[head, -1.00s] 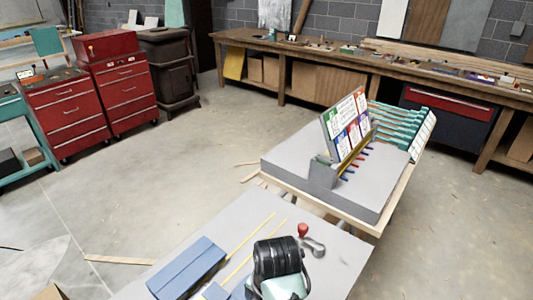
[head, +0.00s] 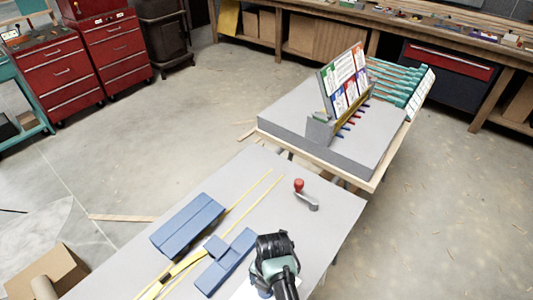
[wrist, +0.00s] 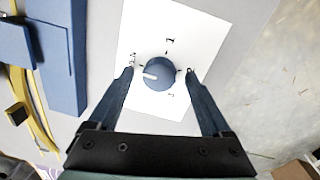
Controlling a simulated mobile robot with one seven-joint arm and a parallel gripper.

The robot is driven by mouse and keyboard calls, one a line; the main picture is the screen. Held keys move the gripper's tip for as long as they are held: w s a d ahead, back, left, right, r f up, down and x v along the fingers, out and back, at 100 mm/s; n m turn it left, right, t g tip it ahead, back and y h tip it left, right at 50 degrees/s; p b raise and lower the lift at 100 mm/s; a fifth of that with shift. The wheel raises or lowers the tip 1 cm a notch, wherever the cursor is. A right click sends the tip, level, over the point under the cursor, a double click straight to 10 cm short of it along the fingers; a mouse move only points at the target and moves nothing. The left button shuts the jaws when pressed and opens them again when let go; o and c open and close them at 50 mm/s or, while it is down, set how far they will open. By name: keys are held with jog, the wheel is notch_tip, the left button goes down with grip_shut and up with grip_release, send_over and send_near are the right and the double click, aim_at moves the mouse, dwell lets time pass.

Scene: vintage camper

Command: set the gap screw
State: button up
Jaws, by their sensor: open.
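In the wrist view a round blue knob (wrist: 160,74), which looks like the gap screw, sits on a white card (wrist: 178,22) with small dark marks around it. A white pointer line on the knob points left. My gripper (wrist: 160,70) is open, one finger on each side of the knob, with gaps between fingers and knob. I cannot tell how high the fingertips are above the card. In the head view my gripper (head: 273,250) is over the near part of the grey table (head: 335,215); my arm hides the knob and most of the card.
Blue blocks (head: 188,226) and yellow strips (head: 250,205) lie left of my gripper. A crank with a red knob (head: 299,185) stands behind it. A grey bench with a colored panel (head: 345,85) stands farther back. Open floor (head: 440,220) lies to the right.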

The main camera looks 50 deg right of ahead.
jog(key=shift+f, duration=0.2)
grip_shut()
dwell(0.4)
